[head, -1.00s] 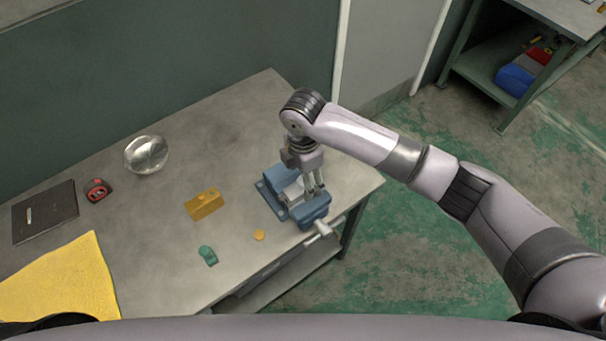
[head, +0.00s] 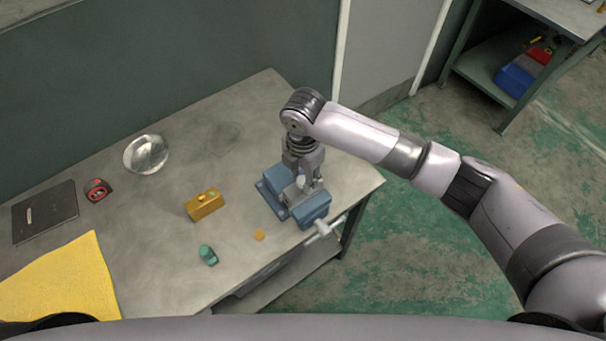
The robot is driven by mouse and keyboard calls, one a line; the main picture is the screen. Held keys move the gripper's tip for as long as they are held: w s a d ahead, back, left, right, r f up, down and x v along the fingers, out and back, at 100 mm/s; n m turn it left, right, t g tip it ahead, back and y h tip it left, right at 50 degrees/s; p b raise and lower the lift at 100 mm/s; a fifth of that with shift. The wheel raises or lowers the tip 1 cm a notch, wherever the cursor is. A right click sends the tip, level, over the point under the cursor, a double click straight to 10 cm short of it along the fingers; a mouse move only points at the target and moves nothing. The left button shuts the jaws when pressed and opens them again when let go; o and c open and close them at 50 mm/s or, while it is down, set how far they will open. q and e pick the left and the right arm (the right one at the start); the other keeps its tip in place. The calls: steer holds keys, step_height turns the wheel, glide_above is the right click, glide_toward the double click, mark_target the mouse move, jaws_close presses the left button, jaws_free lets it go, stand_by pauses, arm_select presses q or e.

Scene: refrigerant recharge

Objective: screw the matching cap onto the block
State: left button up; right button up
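A blue vise (head: 312,210) sits near the right end of the workbench, with a pale metal piece between its jaws, mostly hidden by my gripper. My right gripper (head: 308,184) points down right over the vise. Its fingers are small and overlap the pale piece, so I cannot tell whether they hold anything. A teal cap-like piece (head: 208,256) lies on the bench near the front. A small flat orange disc (head: 259,235) lies between it and the vise. A brass-yellow block (head: 204,206) with a small knob on top stands left of the vise. My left gripper is not in view.
The grey workbench (head: 160,215) also holds a glass bowl (head: 146,154), a red and black tape measure (head: 97,190), a black notebook (head: 45,212) and a yellow cloth (head: 62,282). The vise handle (head: 325,231) juts past the bench's front edge. The bench's far middle is clear.

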steer(key=c, duration=0.6)
steer(key=m, duration=0.4)
steer(key=shift+m, duration=2)
steer(key=m, duration=0.3)
steer(key=shift+m, duration=0.5)
